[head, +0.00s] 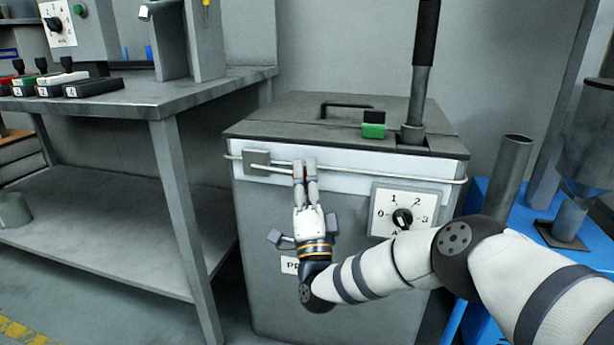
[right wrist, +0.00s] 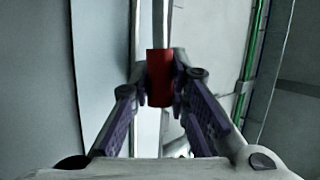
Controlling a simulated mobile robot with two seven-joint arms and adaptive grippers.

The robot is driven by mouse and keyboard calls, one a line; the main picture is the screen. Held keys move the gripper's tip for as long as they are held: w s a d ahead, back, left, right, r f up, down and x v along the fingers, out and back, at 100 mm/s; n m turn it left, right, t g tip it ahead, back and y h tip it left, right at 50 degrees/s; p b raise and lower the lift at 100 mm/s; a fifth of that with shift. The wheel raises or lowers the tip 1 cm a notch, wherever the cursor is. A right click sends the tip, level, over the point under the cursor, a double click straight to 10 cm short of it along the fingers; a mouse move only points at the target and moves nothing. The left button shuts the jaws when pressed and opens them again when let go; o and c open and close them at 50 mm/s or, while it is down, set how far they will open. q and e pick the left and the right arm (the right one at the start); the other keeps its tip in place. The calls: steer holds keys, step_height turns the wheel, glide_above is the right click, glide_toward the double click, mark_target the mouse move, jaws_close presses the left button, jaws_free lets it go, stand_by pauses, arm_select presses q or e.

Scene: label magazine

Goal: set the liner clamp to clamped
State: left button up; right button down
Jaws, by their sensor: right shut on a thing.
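My right gripper (head: 304,168) reaches up to the lever's end, in front of the white liner band. In the right wrist view, a red grip (right wrist: 160,75) sits between the fingertips (right wrist: 160,88), and the gripper is shut on it. The fingers mostly hide the grip in the head view. The lever lies nearly level, close along the rail. My left gripper is not in view.
The grey bin (head: 270,230) has a dark lid with a green block (head: 374,130) and an upright black-handled lever (head: 424,60). A dial (head: 402,215) sits right of my gripper. A metal bench (head: 150,95) stands left. A blue base (head: 575,255) lies right.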

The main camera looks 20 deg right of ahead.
steer(key=shift+a+f, duration=0.1)
steer(key=shift+f, duration=0.2)
steer(key=c, duration=1.5)
jaws_free()
steer(key=shift+r, duration=0.1)
steer(key=v, duration=1.2)
steer(key=shift+s+r, duration=0.1)
